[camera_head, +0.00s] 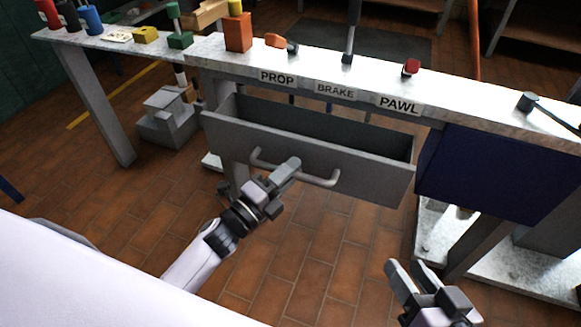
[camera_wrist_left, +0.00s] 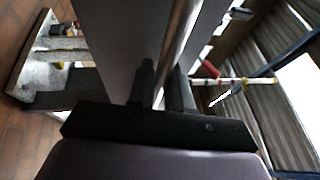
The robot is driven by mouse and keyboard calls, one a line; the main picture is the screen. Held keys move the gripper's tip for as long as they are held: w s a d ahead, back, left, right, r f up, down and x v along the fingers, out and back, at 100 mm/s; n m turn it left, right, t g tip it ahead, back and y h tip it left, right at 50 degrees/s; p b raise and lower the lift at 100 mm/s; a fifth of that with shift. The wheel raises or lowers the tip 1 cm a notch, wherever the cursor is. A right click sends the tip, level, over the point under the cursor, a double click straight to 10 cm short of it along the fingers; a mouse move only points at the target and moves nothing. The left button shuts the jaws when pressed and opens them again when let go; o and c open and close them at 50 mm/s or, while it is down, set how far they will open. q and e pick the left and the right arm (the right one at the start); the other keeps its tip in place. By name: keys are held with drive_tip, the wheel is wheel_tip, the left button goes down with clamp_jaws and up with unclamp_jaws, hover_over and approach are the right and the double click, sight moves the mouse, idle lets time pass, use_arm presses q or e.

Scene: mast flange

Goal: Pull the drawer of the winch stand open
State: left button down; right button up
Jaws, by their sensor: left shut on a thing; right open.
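The grey drawer (camera_head: 330,159) of the winch stand (camera_head: 440,108) stands out from under the top, and its open inside shows behind the front panel. Its curved bar handle (camera_head: 318,179) is on the front. My left gripper (camera_head: 286,170) is shut on the handle near its middle. In the left wrist view the handle bar (camera_wrist_left: 178,50) runs between the two dark fingers, with the drawer front (camera_wrist_left: 125,45) beside it. My right gripper (camera_head: 408,268) is open and empty, low at the right, apart from the stand.
Labels PROP, BRAKE and PAWL mark the stand's front edge above the drawer. A lever (camera_head: 350,35), an orange block (camera_head: 238,33) and a red-topped piece (camera_head: 410,67) are on top. A dark blue panel (camera_head: 490,175) is right of the drawer. Tiled floor (camera_head: 290,265) in front is clear.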

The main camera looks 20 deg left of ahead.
drive_tip(key=shift+w, duration=0.1)
use_arm(q)
drive_tip(key=c, duration=1.1)
unclamp_jaws()
use_arm(e)
drive_tip(key=shift+r, duration=0.25)
use_arm(q)
drive_tip(key=p+v, duration=0.1)
drive_tip(key=v, duration=0.6)
use_arm(e)
drive_tip(key=shift+d, duration=0.1)
drive_tip(key=shift+f, duration=0.15)
